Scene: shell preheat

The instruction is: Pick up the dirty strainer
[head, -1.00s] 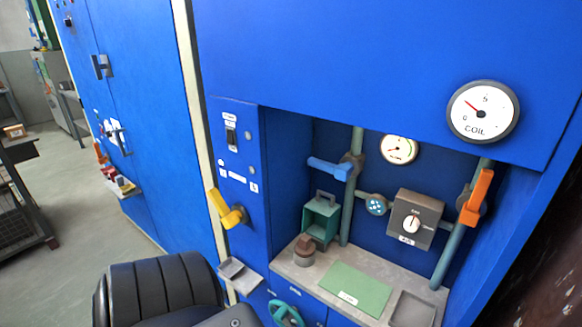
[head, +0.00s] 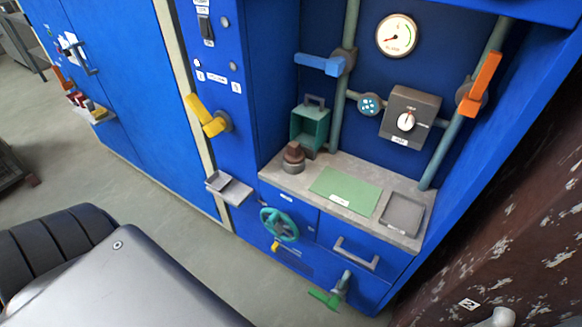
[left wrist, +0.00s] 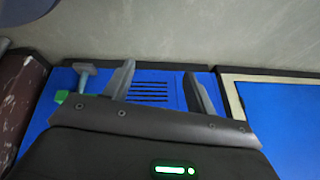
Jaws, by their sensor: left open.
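I cannot pick out a dirty strainer for certain. In the head view, a teal open-fronted box with a handle (head: 310,127) stands at the left of the recess counter. A small brown-capped grey fitting (head: 293,158) stands in front of it. A green mat (head: 345,191) and an empty grey tray (head: 403,213) lie to the right. My left gripper (left wrist: 160,70) is open and empty in the left wrist view, in front of a blue panel with dark slots. It is outside the head view, as is my right gripper.
A blue lever (head: 322,64), orange lever (head: 482,80) and yellow handle (head: 210,117) stick out from the blue cabinet. Below the counter are a teal handwheel (head: 279,225), a drawer handle (head: 355,254) and a green-handled valve (head: 328,297). A rusty brown surface (head: 520,200) borders the right.

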